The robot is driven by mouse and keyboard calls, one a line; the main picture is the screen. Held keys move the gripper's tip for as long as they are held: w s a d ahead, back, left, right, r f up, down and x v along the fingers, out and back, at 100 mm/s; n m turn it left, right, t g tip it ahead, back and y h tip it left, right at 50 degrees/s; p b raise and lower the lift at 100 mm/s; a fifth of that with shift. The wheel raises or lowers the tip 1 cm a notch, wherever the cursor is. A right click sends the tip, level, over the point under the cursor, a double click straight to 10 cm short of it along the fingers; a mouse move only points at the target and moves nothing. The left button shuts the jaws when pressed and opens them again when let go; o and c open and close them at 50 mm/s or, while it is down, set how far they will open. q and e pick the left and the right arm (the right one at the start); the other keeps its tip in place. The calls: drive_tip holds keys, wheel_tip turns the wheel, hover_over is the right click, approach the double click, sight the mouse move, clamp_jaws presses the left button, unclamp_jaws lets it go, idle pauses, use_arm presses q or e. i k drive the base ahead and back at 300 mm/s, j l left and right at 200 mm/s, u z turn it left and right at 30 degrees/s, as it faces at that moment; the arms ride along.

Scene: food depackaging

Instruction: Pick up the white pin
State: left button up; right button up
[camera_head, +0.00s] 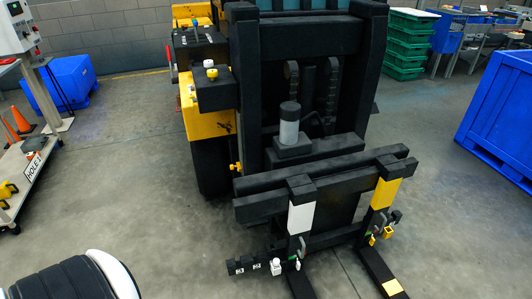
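A forklift-like machine (300,120) stands in the middle with two forks pointing toward me. The left fork carries a white marked block (301,217), the right one a yellow marked block (384,194). Small white pieces, which may include the white pin (276,267), sit low by the left fork, at the end of a dark bar (246,265) with white labels. They are too small to tell apart surely. Small yellow pieces (388,232) sit by the right fork. Neither of my grippers shows. A black and white rounded part of mine fills the lower left corner.
A metal cart (35,160) with a control box stands at the left, with orange cones (20,118) and a blue bin (72,78) nearby. A large blue crate (500,115) is at the right. Green crates (408,45) stack behind. Floor around the forks is clear.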

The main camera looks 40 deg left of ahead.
sight(276, 261)
drive_tip(key=u, duration=1.1)
